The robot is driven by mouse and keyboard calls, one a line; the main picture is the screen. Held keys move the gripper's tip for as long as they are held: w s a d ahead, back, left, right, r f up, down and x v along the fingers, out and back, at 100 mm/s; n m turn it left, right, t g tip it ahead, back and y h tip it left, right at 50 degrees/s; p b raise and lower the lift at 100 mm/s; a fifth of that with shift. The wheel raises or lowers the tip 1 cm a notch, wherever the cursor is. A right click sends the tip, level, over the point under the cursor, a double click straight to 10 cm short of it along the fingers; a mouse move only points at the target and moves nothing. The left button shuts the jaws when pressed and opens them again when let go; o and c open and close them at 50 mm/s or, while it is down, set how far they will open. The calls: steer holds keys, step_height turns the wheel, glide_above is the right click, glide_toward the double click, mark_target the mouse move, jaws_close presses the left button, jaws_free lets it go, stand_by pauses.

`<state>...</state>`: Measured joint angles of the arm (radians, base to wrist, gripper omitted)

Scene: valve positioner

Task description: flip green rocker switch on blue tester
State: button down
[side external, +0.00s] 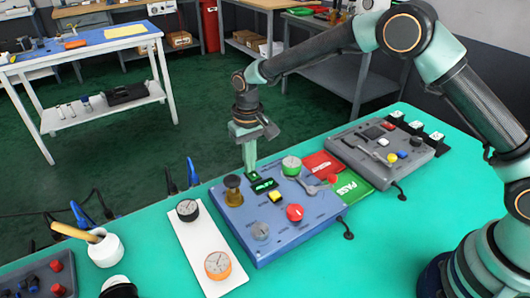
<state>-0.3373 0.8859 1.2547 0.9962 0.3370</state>
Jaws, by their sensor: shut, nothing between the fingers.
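The blue tester (312,228) is a flat box with a sloping top on the teal bench. The green rocker switch (264,185) sits in a dark frame near its back edge. My gripper (250,169) is shut and empty, pointing down just behind and above the switch. In this view its tips overlap the back edge of the switch frame, and I cannot tell whether they touch. The picture is too small to tell which way the rocker is tilted.
Close to the switch are a dark knob on a brass base (232,188), a green dial (291,165), a yellow button (275,197) and a red knob (295,212). A white plate with gauges (203,245) lies left. A grey tester (385,150) stands right.

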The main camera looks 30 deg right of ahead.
mark_target(253, 175)
steer(key=shift+f, duration=0.2)
steer(key=shift+s, duration=0.15)
steer(key=shift+s+r, duration=0.2)
steer(key=shift+s, duration=0.45)
step_height(253, 175, up, 14)
stand_by(0.6)
